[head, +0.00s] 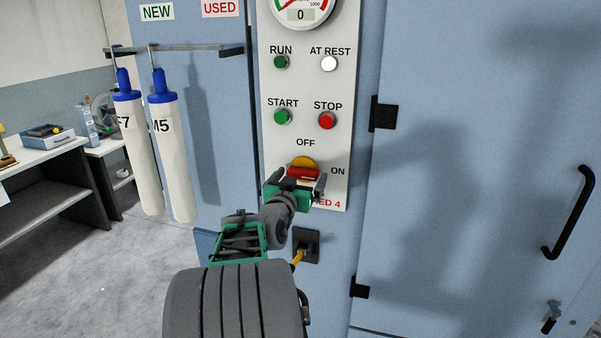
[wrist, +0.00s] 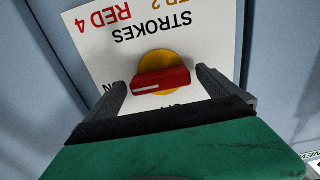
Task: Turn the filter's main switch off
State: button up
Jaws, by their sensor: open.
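The main switch is a red handle (head: 302,171) on a yellow disc (head: 304,161), low on the white control panel (head: 351,120). OFF is printed above it and ON to its right. In the wrist view the panel is upside down. There the red handle (wrist: 158,82) lies nearly level across the yellow disc (wrist: 165,58), its white-lined end toward the partly hidden ON. My gripper (head: 296,184) is open in front of the switch. In the wrist view its fingers stand left and right of the handle's ends, with gaps; whether they reach its depth I cannot tell.
Above are the STOP button (head: 327,120), START button (head: 282,117), a dark green RUN lamp (head: 281,62), a white AT REST lamp (head: 329,63) and a gauge (head: 301,10) reading 0. A black hinge (head: 384,114) and door handle (head: 571,213) are right; filter sleeves (head: 172,150) hang left.

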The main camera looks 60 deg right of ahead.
jog(key=shift+d, duration=0.2)
jog(key=c, duration=1.4)
